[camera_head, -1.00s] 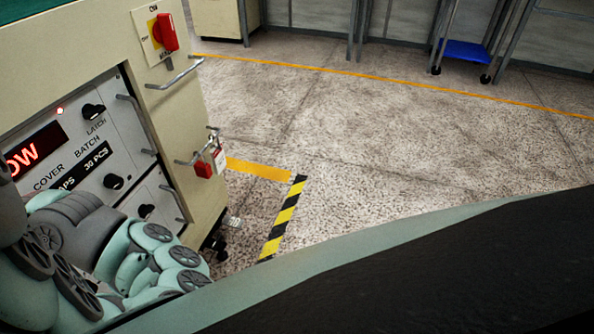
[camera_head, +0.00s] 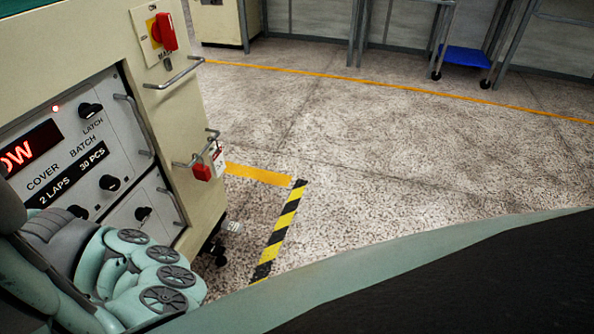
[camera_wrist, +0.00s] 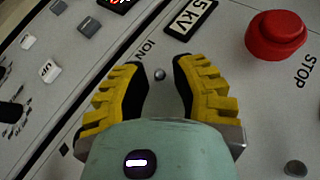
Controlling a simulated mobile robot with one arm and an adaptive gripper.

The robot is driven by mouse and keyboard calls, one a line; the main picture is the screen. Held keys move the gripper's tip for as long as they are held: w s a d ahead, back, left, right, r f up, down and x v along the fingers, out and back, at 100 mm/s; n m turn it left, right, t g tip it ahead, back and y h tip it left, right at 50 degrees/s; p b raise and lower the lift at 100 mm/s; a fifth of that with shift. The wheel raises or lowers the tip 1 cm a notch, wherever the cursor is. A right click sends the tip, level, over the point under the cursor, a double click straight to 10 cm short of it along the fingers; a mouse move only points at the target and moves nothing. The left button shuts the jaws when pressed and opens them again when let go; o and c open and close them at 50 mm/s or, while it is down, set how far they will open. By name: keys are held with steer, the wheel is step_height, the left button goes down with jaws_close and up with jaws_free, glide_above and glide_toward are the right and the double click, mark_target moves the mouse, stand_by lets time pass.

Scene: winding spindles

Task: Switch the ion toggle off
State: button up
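The ion toggle (camera_wrist: 160,74) shows in the wrist view as a small round metal tip on the grey panel, just below the printed ION label (camera_wrist: 148,50). My gripper (camera_wrist: 159,66) has yellow-and-black fingers spread apart, one on each side of the toggle. The fingers appear clear of it, with a gap on both sides. How far the toggle leans, and whether it is on or off, I cannot tell. The gripper is out of sight in the head view.
A red STOP button (camera_wrist: 275,38) sits right of the gripper. In the head view, the cabinet has knobs (camera_head: 109,183), handles and a red main switch (camera_head: 166,32). Floor to the right is clear.

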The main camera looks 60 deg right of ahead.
jaws_close()
steer(key=shift+d, duration=0.15)
stand_by(0.4)
steer(key=shift+f, duration=0.1)
steer(key=t+b, duration=0.1)
steer(key=b, duration=0.1)
steer(key=f+n+t+y+b, duration=0.1)
steer(key=n+t+y+b, duration=0.1)
steer(key=t+b, duration=0.1)
steer(key=shift+s+d+f+b, duration=0.1)
steer(key=shift+s+f+b, duration=0.15)
steer(key=shift+f+b, duration=0.1)
steer(key=shift+r, duration=0.1)
stand_by(0.3)
